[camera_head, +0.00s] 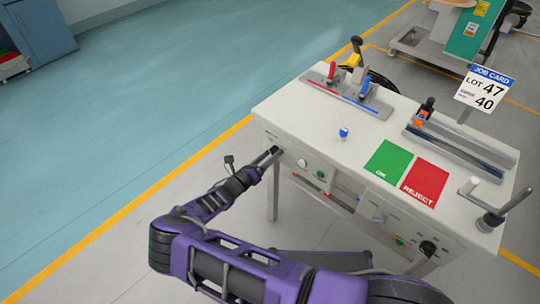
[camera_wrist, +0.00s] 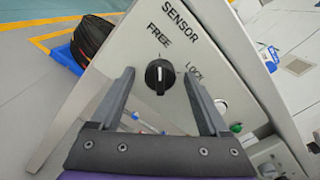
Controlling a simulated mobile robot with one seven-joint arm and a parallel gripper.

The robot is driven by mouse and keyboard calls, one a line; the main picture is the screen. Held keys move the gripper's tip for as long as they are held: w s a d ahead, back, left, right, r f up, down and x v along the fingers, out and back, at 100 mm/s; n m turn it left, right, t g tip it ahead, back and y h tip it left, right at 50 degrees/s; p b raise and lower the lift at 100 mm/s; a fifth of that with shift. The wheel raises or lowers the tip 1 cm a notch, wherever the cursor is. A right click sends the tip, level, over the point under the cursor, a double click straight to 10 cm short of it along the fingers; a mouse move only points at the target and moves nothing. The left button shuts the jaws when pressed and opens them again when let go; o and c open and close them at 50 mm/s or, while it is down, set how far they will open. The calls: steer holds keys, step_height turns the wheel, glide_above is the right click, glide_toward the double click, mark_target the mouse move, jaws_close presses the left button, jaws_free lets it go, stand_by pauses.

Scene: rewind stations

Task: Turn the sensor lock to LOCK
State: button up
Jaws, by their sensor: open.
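The sensor lock is a round black knob (camera_wrist: 159,76) on the white panel (camera_wrist: 130,62) in the wrist view, under the word SENSOR. Its white pointer line points up in the picture, toward FREE; LOCK is printed to its right. My gripper (camera_wrist: 160,77) is open, with one dark finger on each side of the knob in the picture and a gap on both sides. I cannot tell how far the fingertips are from the panel. In the head view my gripper (camera_head: 277,151) is at the left end of the station's front panel and hides the knob.
The white station (camera_head: 310,122) carries a green OK mat (camera_head: 386,160), a red REJECT mat (camera_head: 424,183), metal fixtures and a crank (camera_head: 490,218). A white knob (camera_head: 302,163) and green button (camera_head: 320,175) are further right on the front panel. Floor at left is clear.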

jaws_close()
steer(key=shift+m, duration=0.3)
steer(key=m+b, duration=0.4)
steer(key=m, duration=0.9)
steer(key=shift+d+m+b, duration=0.1)
steer(key=shift+m+b, duration=0.3)
steer(key=shift+m, duration=1.7)
